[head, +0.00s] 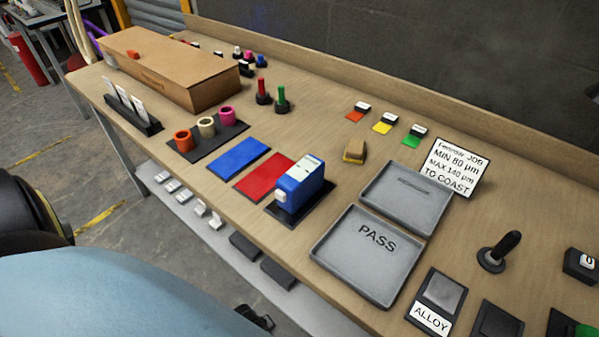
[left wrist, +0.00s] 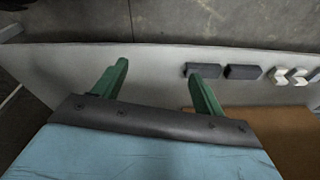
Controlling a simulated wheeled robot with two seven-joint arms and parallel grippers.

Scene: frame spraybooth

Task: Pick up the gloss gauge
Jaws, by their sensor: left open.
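A blue box-shaped instrument with a pale top label and white end, which looks like the gloss gauge (head: 302,187), stands on a dark pad on the bench in the head view. My left gripper (left wrist: 158,70) shows in the left wrist view with two green fingers spread apart and nothing between them. It is over the pale lower shelf (left wrist: 150,58), apart from the gauge, which is not in that view. In the head view my blue left arm fills the lower left and hides part of the floor. My right gripper is not in view.
A grey PASS tray (head: 345,275) and another grey tray (head: 425,195) lie right of the gauge. Red (head: 265,177) and blue (head: 238,157) mats lie left. Dark blocks (left wrist: 243,72) sit on the lower shelf. The wooden bench edge (left wrist: 280,118) shows beside my left gripper.

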